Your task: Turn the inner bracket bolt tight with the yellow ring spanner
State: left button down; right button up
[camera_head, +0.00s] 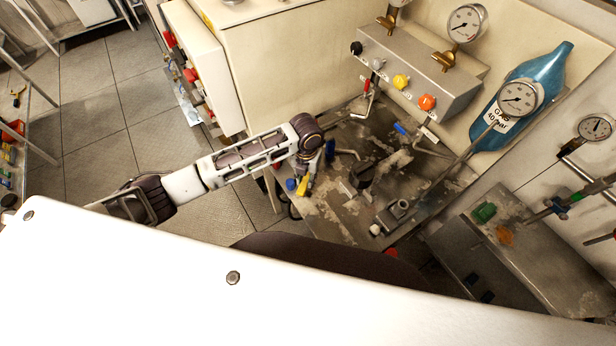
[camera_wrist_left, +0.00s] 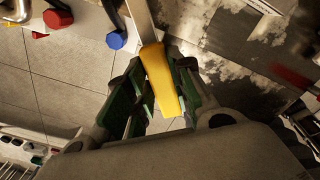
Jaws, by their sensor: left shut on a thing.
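My left gripper (camera_head: 306,178) reaches in from the left, low over the near left edge of the dirty metal worktop. In the left wrist view its green-padded fingers (camera_wrist_left: 160,95) are closed around the yellow handle of the ring spanner (camera_wrist_left: 160,75). The spanner's pale metal shank runs out of the top of that view, so its ring end is hidden there. In the head view a bit of the yellow handle (camera_head: 303,189) shows below the fingers. I cannot make out the inner bracket bolt in either view. My right gripper is not in view.
A grey valve block (camera_head: 420,75) with coloured knobs and gauges stands behind the worktop (camera_head: 325,215). A blue gas bottle (camera_head: 535,85) is at the right. Grey fittings sit on the worktop. In the wrist view, a blue cap (camera_wrist_left: 116,40) and a red cap (camera_wrist_left: 58,18) lie left of the spanner.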

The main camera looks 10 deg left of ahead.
pick_arm(q)
jog(key=shift+s+a+n, duration=0.15)
jog(key=shift+a+n, duration=0.35)
jog(key=shift+n, duration=0.2)
jog(key=shift+d, duration=0.1)
jog(key=shift+f, duration=0.25)
jog(key=shift+f, duration=1.65)
dwell(0.6)
jog(key=shift+f+b, duration=0.6)
jog(key=shift+f, duration=0.6)
dwell(0.7)
